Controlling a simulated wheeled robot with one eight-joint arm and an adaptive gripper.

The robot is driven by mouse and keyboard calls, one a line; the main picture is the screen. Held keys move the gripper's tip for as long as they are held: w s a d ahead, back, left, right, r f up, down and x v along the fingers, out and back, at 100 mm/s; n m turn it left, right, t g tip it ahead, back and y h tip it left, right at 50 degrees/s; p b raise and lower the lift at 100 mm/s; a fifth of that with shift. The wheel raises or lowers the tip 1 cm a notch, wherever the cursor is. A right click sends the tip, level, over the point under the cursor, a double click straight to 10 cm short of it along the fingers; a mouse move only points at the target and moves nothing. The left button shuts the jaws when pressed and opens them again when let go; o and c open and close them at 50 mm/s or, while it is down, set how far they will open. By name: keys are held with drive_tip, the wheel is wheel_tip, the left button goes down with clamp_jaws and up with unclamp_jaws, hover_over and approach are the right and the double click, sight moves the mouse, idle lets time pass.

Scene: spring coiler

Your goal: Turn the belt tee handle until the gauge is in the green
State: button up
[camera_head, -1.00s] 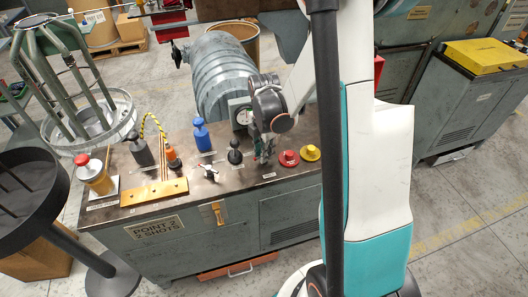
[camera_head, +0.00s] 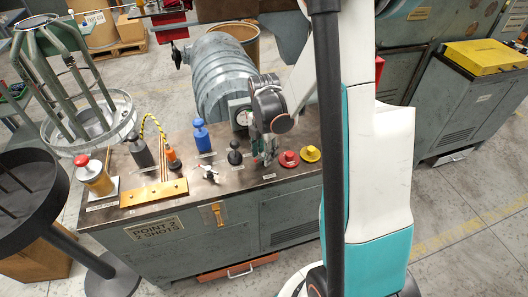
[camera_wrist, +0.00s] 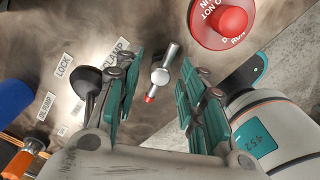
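A silver tee handle (camera_wrist: 162,72) with a red tip shows in the wrist view, between the fingers of my gripper (camera_wrist: 158,100). The fingers are open, with a gap on each side of the handle. I cannot read a belt label on it. In the head view my gripper (camera_head: 265,152) is low over the bench, between a black ball knob (camera_head: 235,157) and a red button, and it hides this handle.
The black knob (camera_wrist: 88,82) is close to the left finger, and the red button (camera_wrist: 232,20) is at upper right. A large grey drum (camera_head: 222,75) is behind.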

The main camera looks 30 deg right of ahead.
drive_tip(key=shift+r, duration=0.1)
wheel_tip(320, 180, up, 12)
idle(0.7)
drive_tip(key=shift+o, duration=0.6)
